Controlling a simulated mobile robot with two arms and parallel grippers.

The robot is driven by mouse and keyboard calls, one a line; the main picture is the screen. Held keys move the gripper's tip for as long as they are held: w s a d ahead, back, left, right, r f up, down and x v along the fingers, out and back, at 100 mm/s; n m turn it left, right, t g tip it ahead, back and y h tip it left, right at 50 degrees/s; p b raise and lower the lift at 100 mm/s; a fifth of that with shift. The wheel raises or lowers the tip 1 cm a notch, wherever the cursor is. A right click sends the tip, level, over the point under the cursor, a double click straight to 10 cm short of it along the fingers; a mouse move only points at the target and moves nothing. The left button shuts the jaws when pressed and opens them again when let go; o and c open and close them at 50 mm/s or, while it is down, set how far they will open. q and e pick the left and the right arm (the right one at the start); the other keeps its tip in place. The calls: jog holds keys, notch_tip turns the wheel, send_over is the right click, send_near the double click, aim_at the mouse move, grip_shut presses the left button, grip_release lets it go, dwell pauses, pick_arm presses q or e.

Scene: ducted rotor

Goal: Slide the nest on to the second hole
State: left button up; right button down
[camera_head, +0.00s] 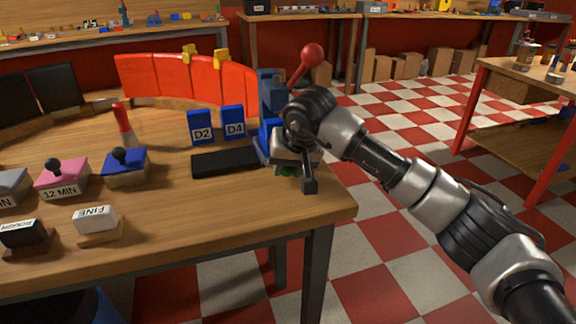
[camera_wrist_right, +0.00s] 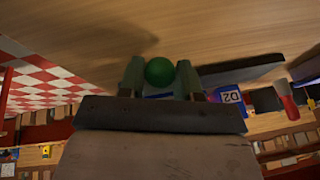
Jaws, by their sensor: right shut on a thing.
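My right gripper (camera_head: 292,165) is at the right end of the wooden bench, low in front of a blue press (camera_head: 271,90) with a red ball lever (camera_head: 313,55). In the right wrist view, its two fingers (camera_wrist_right: 160,76) are on either side of a green ball knob (camera_wrist_right: 159,70) and shut on it. In the head view only a bit of green (camera_head: 288,171) shows under the gripper. The nest and its holes cannot be made out; the gripper and wrist cover that spot. My left gripper is not in view.
A red-handled tool (camera_head: 122,122), stamp-like knobbed blocks and a FINE block (camera_head: 95,221) are further left. The bench's front right is clear.

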jog(key=d, duration=0.1)
jog(key=w+d, duration=0.1)
jog(key=shift+d, duration=0.4)
jog(key=shift+w+d, duration=0.15)
jog(key=shift+d, duration=0.25)
jog(key=c, duration=1.2)
grip_release()
jog(key=o, duration=0.4)
jog(key=shift+d, duration=0.1)
